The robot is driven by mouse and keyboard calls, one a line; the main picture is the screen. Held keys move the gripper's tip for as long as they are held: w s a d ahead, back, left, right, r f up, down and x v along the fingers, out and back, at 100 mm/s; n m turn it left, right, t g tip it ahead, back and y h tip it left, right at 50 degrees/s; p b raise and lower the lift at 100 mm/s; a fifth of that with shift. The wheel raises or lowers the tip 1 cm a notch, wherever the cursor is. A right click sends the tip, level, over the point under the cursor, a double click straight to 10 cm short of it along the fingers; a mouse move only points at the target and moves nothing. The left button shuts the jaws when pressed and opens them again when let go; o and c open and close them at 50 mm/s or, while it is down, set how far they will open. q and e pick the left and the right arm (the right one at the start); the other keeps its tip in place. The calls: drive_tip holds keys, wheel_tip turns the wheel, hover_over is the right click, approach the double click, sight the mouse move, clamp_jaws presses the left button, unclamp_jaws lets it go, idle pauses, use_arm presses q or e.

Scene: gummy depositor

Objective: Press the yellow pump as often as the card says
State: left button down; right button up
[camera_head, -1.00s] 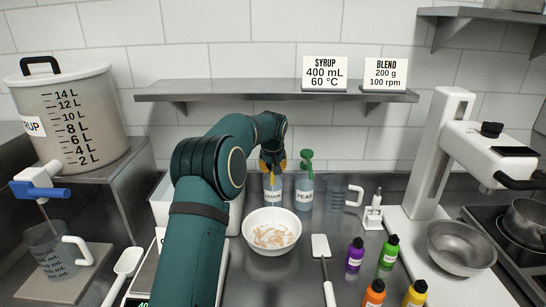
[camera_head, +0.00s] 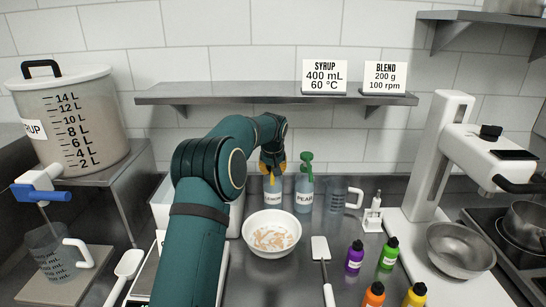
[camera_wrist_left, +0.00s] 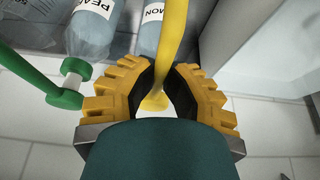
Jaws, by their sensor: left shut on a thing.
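The lemon bottle (camera_head: 272,197) with the yellow pump (camera_wrist_left: 174,35) stands at the back of the counter, below the shelf. My left gripper (camera_head: 272,166) is at its top, with the yellow pump between its fingers; they also show in the left wrist view (camera_wrist_left: 155,98). The gripper covers most of the pump in the head view. The pear bottle (camera_head: 304,197) with its green pump (camera_head: 306,158) stands just right of it. A syrup card (camera_head: 324,75) reads 400 mL, 60 °C; a blend card (camera_head: 385,75) reads 200 g, 100 rpm. No pump count is readable. My right gripper is not in view.
A white bowl (camera_head: 272,248) with pale pieces sits in front of the bottles. A clear jug (camera_head: 340,197) stands right of the pear bottle. The shelf (camera_head: 270,94) overhangs behind.

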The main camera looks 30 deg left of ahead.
use_arm(q)
drive_tip(key=shift+r+p, duration=2.1)
drive_tip(key=shift+r, duration=0.65)
drive_tip(key=shift+f+b, duration=1.25)
drive_tip(key=shift+f, duration=0.95)
drive_tip(key=shift+f+b, duration=0.55)
drive_tip(key=shift+f, duration=0.65)
drive_tip(key=shift+r, duration=0.1)
drive_tip(key=shift+w+a+r+p, duration=0.1)
drive_tip(key=shift+r+p, duration=1.1)
drive_tip(key=shift+r, duration=0.45)
drive_tip(key=shift+r+p, duration=1.3)
drive_tip(key=shift+r, duration=0.35)
